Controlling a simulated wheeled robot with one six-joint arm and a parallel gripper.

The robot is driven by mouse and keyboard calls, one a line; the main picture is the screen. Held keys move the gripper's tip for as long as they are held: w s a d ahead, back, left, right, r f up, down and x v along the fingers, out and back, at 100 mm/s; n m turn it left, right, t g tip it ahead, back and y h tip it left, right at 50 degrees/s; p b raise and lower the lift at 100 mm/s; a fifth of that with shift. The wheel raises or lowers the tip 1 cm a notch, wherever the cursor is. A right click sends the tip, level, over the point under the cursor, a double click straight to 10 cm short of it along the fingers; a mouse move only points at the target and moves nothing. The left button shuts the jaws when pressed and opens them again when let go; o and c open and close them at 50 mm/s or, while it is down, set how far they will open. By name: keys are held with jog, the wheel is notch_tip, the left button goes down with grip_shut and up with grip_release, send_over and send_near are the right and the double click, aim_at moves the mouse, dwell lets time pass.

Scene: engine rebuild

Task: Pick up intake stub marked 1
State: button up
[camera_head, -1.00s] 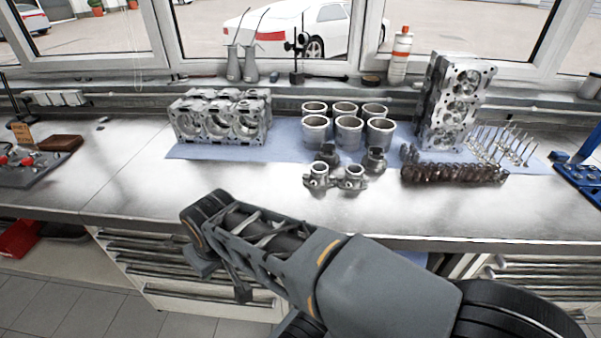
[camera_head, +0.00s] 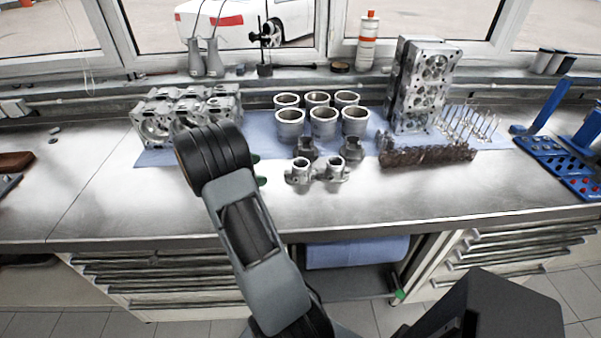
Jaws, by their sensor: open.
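Small grey metal stubs with round openings stand on the blue cloth and bench in front of the cylinder liners. Two pale ones are at the front, a left one (camera_head: 299,172) and a right one (camera_head: 335,169). Two darker ones stand behind, at the left (camera_head: 305,149) and right (camera_head: 352,149). No number is readable, so I cannot tell which is marked 1. My gripper (camera_head: 258,170) is left of the front stubs and apart from them in the picture. Only its green fingertips show, spaced apart and empty; my dark wrist hides the rest.
Behind the stubs stand several cylinder liners (camera_head: 323,121). An engine block (camera_head: 150,124) is at the left, partly behind my arm. A cylinder head (camera_head: 420,85), a dark camshaft-like part (camera_head: 428,156) and upright valves (camera_head: 468,123) are at the right. The front bench strip (camera_head: 400,200) is clear.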

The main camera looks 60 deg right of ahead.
jog(key=p, duration=0.1)
send_near(292, 171)
jog(key=shift+g, duration=0.3)
jog(key=x, duration=0.5)
jog(key=shift+s+d+f, duration=0.1)
jog(key=shift+s+f, duration=0.05)
jog(key=shift+p+x, duration=0.85)
jog(key=shift+x, duration=2.4)
jog(key=shift+d, duration=0.1)
jog(key=shift+c, duration=0.2)
jog(key=c, duration=1.2)
